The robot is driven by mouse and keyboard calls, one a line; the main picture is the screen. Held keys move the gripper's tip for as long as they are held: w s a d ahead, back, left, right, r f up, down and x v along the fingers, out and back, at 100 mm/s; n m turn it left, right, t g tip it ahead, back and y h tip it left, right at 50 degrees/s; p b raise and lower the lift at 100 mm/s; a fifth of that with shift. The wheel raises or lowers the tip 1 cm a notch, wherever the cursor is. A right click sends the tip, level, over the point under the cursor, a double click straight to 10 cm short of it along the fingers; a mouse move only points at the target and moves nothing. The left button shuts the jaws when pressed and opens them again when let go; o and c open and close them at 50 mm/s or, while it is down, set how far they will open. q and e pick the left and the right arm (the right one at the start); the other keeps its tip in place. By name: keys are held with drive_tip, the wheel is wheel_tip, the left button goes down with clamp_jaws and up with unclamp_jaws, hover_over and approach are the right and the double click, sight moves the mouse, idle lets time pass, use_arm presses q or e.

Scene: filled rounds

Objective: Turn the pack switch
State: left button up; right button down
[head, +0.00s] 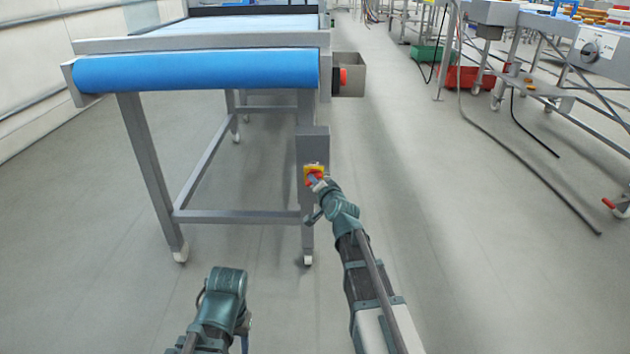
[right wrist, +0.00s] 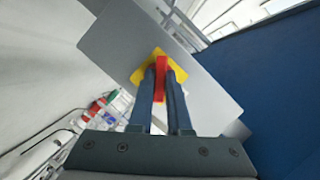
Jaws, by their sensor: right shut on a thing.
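The pack switch (head: 308,170) is a red handle on a yellow plate, on a grey box (head: 312,146) fixed to the conveyor's right front leg. In the right wrist view the red handle (right wrist: 162,76) stands between my two fingers, with the yellow plate (right wrist: 145,78) behind it. My right gripper (head: 317,182) is at the switch and shut on the red handle; it also shows in the right wrist view (right wrist: 163,85). My left arm's lower part shows at the bottom left in the head view, but its fingertips are hidden, so its jaws cannot be judged.
The conveyor with a blue belt (head: 200,70) stands ahead on grey legs with casters. Another machine (head: 595,50), a red crate (head: 465,79) and a loose cable (head: 520,184) are at the right. The floor between is clear.

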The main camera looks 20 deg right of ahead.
use_arm(q)
drive_tip(key=shift+r+p, duration=0.95)
drive_tip(key=shift+r, duration=0.15)
use_arm(e)
drive_tip(key=shift+r+n+g+h, duration=0.1)
drive_tip(key=shift+n+g+h, duration=0.55)
drive_tip(key=shift+n, duration=0.85)
drive_tip(key=c, duration=0.9)
unclamp_jaws()
drive_tip(key=shift+o, duration=0.2)
use_arm(q)
drive_tip(key=shift+r, duration=0.1)
use_arm(e)
drive_tip(key=shift+s+a, duration=0.1)
